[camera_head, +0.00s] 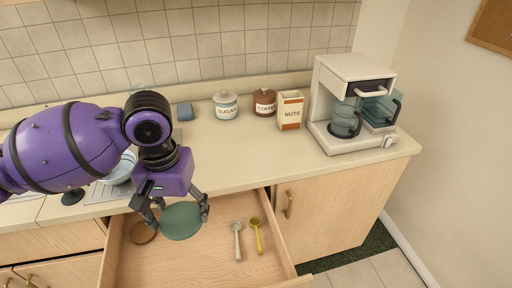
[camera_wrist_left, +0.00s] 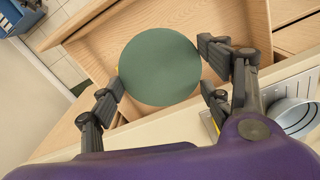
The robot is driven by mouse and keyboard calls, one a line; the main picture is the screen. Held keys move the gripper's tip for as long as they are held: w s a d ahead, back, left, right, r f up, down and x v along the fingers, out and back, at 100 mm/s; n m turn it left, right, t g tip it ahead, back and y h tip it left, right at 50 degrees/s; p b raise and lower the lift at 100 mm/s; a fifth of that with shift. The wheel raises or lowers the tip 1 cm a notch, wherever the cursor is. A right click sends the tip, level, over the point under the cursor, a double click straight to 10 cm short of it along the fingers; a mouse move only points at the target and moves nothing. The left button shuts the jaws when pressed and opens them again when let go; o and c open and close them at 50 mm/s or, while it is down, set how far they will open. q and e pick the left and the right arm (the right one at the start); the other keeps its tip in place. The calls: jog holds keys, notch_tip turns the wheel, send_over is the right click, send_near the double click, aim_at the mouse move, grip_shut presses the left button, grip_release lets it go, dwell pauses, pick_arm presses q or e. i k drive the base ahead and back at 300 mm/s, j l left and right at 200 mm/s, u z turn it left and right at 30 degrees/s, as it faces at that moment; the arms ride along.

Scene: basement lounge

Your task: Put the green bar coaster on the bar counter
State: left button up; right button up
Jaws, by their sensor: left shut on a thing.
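The green bar coaster (camera_head: 181,221) is a flat green disc held between the fingers of my left gripper (camera_head: 178,212) over the open drawer. My right gripper is in neither view.
The open drawer (camera_head: 190,265) holds a brown round coaster (camera_head: 143,232), a grey spoon (camera_head: 237,240) and a yellow spoon (camera_head: 257,236). Sugar (camera_head: 226,106) and coffee (camera_head: 264,102) jars, a nuts box (camera_head: 290,110) and a coffee machine (camera_head: 350,105) stand on the counter.

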aim_at(212, 165)
jog(key=i+l, duration=0.25)
jog(key=l, duration=0.15)
jog(key=i+l, duration=0.2)
jog(key=l, duration=0.25)
jog(key=i, duration=0.25)
jog(key=l+u, duration=0.05)
